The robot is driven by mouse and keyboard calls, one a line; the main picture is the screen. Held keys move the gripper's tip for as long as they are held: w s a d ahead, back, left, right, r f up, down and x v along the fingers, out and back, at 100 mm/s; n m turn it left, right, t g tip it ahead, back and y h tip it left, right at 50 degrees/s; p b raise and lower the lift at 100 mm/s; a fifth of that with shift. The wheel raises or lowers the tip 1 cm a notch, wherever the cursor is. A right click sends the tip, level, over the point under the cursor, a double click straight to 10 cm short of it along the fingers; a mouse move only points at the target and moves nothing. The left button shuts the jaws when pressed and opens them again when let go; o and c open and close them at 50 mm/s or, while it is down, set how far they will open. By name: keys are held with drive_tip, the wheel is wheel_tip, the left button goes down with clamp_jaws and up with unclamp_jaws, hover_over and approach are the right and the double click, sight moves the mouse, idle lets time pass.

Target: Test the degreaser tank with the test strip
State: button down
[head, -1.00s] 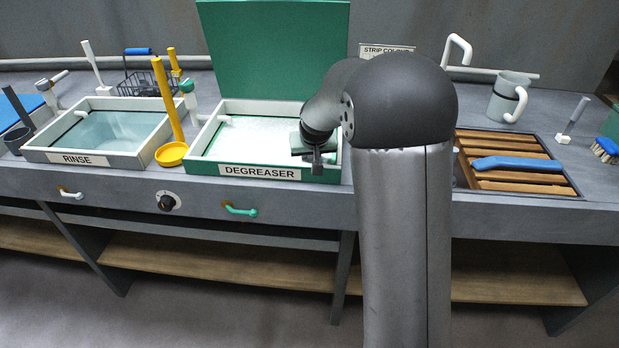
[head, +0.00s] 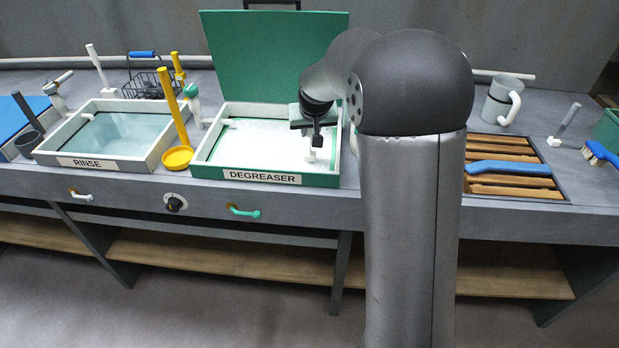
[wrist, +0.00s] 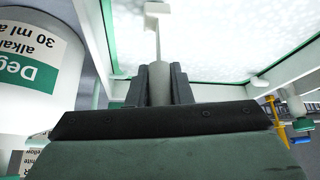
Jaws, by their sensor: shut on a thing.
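The degreaser tank (head: 265,180) is a green-rimmed tray with its green lid (head: 275,55) raised and white foam (head: 250,142) inside. My gripper (head: 316,138) is over the tank's right part. In the wrist view my gripper (wrist: 158,85) is shut on the test strip (wrist: 157,45), a thin pale stick with a grey grip and a small white end block. In the head view a white piece of it (head: 313,156) shows below the fingers against the foam. I cannot tell whether it touches the foam.
A white degreaser container (wrist: 35,75) stands close at the left in the wrist view. The rinse tank (head: 105,163) and a yellow ladle (head: 177,157) are left of the degreaser. A wooden rack with a blue-handled tool (head: 510,168) lies to the right.

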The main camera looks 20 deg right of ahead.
drive_tip(key=shift+r+p, duration=2.4)
drive_tip(key=shift+r, duration=1.8)
drive_tip(key=w+a+f+n, duration=0.1)
drive_tip(key=a+f, duration=0.2)
drive_tip(key=f, duration=0.3)
drive_tip(key=s+a+r+n+t+y+p, duration=0.1)
drive_tip(key=s+a+r, duration=0.45)
drive_tip(key=r, duration=0.35)
drive_tip(key=s+a+r+n+t+y, duration=0.1)
drive_tip(key=s+a+r+n, duration=0.1)
drive_tip(key=s+a+r, duration=0.4)
drive_tip(key=s+a+r+n+y+p, duration=0.1)
drive_tip(key=s+a+r, duration=0.2)
drive_tip(key=a+r, duration=0.6)
drive_tip(key=s+d+r+n+t+y, duration=0.1)
drive_tip(key=s+r+t+y, duration=0.1)
drive_tip(key=s+r, duration=1.25)
drive_tip(key=s+d+r+p, duration=0.1)
drive_tip(key=s+d, duration=0.3)
drive_tip(key=s, duration=0.4)
drive_tip(key=shift+s+d+r+t, duration=0.15)
drive_tip(key=shift+r+t, duration=0.15)
drive_tip(key=shift+r, duration=0.6)
